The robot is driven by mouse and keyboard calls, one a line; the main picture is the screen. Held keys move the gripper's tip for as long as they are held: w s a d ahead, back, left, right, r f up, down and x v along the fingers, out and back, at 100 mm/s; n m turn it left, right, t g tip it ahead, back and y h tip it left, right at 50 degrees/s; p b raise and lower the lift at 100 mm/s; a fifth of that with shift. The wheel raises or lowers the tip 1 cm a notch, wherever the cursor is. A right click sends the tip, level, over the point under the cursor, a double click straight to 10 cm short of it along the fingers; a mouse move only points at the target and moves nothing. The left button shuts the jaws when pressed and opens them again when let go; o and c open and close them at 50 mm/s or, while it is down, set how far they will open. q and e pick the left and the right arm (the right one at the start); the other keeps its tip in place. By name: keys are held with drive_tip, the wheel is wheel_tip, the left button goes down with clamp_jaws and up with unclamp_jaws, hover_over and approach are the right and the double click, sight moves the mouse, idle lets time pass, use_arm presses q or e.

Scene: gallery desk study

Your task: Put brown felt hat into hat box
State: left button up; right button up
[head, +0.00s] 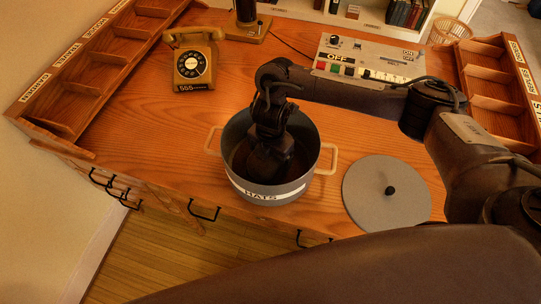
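The hat box (262,193) is a round grey tub with two pale side handles and a label reading HATS. It stands open near the desk's front edge. Its round grey lid (376,205) with a black knob lies flat on the desk to its right. My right gripper (268,165) reaches down inside the box from above. Its fingertips are hidden, so I cannot tell if it is open or shut. Brown shows inside the box around the gripper, but I cannot make out clearly whether it is the felt hat. My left gripper is not in view.
A tan rotary telephone (193,65) stands at the back left. A control panel (368,60) with coloured buttons is behind the box. Wooden compartment racks stand at the left (75,70) and right (497,85). The desk (150,140) left of the box is clear.

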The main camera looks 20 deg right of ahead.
wheel_tip(320, 180, up, 11)
drive_tip(key=p, duration=0.3)
drive_tip(key=shift+r, duration=0.65)
